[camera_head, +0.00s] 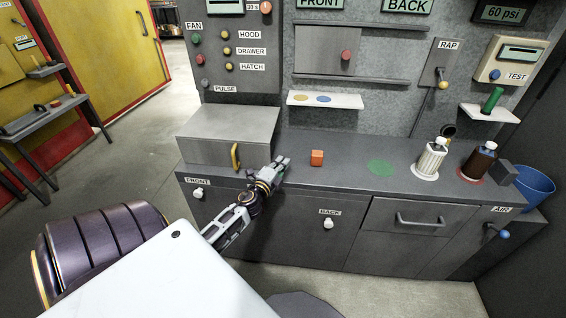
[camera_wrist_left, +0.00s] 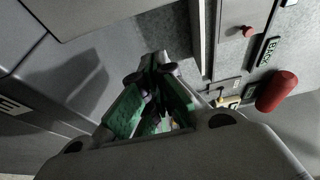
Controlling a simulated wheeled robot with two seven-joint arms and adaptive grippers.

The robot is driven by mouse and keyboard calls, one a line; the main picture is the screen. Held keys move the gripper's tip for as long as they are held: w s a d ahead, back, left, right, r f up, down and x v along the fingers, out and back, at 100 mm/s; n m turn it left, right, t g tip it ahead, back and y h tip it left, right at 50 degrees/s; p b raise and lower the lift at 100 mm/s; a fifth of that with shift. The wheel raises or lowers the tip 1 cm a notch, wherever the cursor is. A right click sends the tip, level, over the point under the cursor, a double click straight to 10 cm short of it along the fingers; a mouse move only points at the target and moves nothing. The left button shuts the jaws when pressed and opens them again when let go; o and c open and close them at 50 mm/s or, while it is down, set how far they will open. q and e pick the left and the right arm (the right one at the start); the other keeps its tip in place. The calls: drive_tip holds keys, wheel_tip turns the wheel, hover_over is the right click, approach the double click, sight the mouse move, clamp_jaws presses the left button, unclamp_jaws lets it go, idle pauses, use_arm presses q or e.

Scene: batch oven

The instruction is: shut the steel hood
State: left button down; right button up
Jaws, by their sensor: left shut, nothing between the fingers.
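The steel hood (camera_head: 228,122) is a grey box form at the left end of the counter. Its top is level and its front face comes down to the counter, with no clear gap seen. Its yellow handle (camera_head: 235,156) stands upright on the front face. My left gripper (camera_head: 282,163) is shut and empty, just right of the hood's front right corner and apart from the handle. In the left wrist view its green-padded fingers (camera_wrist_left: 153,92) show, with nothing between them. Whether it touches the hood cannot be told. My right gripper is in neither view.
An orange cube (camera_head: 317,157) sits on the counter (camera_head: 345,172) right of my left gripper. A white bottle (camera_head: 431,159) and a dark bottle (camera_head: 478,161) stand further right. A panel of labelled buttons (camera_head: 237,50) is behind the hood. The counter's middle is mostly clear.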

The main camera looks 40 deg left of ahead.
use_arm(q)
drive_tip(key=b+v, duration=0.1)
drive_tip(key=v, duration=0.7)
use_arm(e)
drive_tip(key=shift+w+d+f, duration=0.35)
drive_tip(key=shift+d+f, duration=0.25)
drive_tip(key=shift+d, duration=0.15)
use_arm(q)
drive_tip(key=shift+s+d, duration=0.15)
